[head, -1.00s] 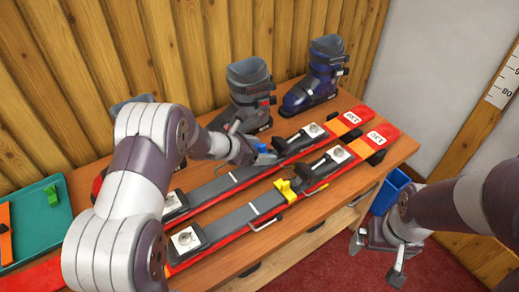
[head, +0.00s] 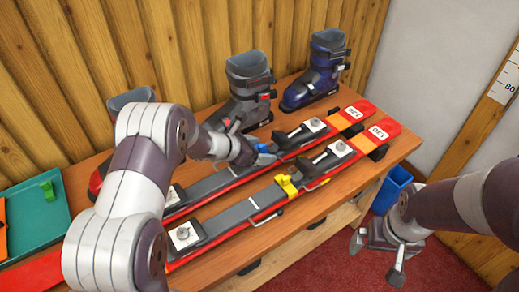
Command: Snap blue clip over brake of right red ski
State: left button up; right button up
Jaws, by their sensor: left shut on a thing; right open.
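Two red skis lie side by side on the bench, a back ski (head: 223,187) and a front ski (head: 211,238). My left gripper (head: 257,155) is shut on a small blue clip (head: 266,159) at the middle of the back ski, beside its binding. The gripper partly hides the clip and the brake there; I cannot tell whether the clip is seated. A yellow clip (head: 287,186) sits on the front ski's brake area. My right gripper (head: 384,246) is open and empty, off the bench's front right side.
Grey boots (head: 250,92) and a blue boot (head: 315,75) stand along the wooden wall. A teal tray (head: 35,230) with a green clip (head: 47,190) lies at left. A blue bin (head: 390,188) stands beyond the bench's right end.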

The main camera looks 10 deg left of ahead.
aim_at(260, 146)
pick_arm(q)
jog(key=shift+f+b, duration=0.55)
jog(key=shift+f, duration=0.15)
jog(key=o, duration=1.1)
jog(key=shift+c, duration=0.2)
notch_tip(260, 146, up, 10)
jog(key=p, duration=0.7)
jog(key=shift+p, duration=0.4)
